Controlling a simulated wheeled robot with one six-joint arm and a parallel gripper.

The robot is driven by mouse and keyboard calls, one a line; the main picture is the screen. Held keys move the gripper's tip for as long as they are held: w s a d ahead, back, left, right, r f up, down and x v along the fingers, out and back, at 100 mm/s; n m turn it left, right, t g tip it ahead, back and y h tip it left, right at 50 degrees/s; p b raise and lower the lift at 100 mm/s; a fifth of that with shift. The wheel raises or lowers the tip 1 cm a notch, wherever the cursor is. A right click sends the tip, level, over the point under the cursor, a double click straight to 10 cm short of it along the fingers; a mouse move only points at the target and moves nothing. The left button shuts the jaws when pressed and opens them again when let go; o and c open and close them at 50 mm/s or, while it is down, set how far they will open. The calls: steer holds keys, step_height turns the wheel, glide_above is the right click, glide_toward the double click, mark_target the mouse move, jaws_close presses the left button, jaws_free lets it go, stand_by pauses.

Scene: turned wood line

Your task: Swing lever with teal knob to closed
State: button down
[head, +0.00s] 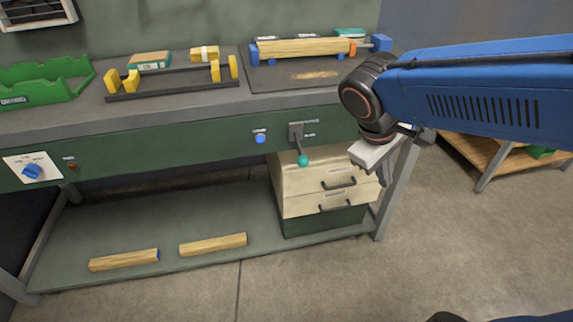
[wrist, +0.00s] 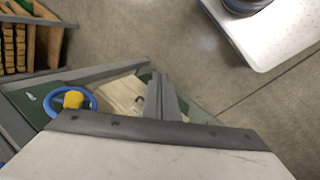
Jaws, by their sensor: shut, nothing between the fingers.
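The lever (head: 299,145) sits on a dark plate on the green front panel of the bench. Its arm hangs down and slightly right, with the teal knob (head: 303,161) at its lower end, in front of the cream drawer unit. Small labels beside the plate are too small to read. My gripper (head: 358,160) is to the right of the knob in the head view, apart from it, near the drawer unit's right side. In the wrist view its grey fingers (wrist: 161,97) are together and empty. The lever and knob cannot be made out in the wrist view.
A blue button (head: 260,138) is left of the lever, and a blue rotary switch (head: 33,171) is at far left. The cream drawers (head: 325,178) have dark handles. Two wood blanks (head: 213,244) lie on the lower shelf. A blue handwheel (wrist: 70,88) shows in the wrist view.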

mark_target(303, 161)
steer(key=w+a+f+n+t+h, duration=0.1)
steer(key=a+n+t+h, duration=0.1)
steer(key=a, duration=1.4)
steer(key=w+a+n+t+h, duration=0.1)
steer(key=a+n+t, duration=0.3)
steer(key=a, duration=1.2)
steer(key=n+h, duration=0.1)
steer(key=n, duration=0.2)
steer(key=shift+w+a+f+n+t, duration=0.3)
steer(key=shift+a+f+t, duration=0.05)
steer(key=shift+t, duration=0.05)
steer(key=w+d+f, duration=0.3)
steer(key=w+d, duration=0.2)
steer(key=d, duration=0.4)
steer(key=shift+w+d, duration=0.35)
steer(key=shift+w, duration=0.05)
steer(key=shift+f, duration=0.1)
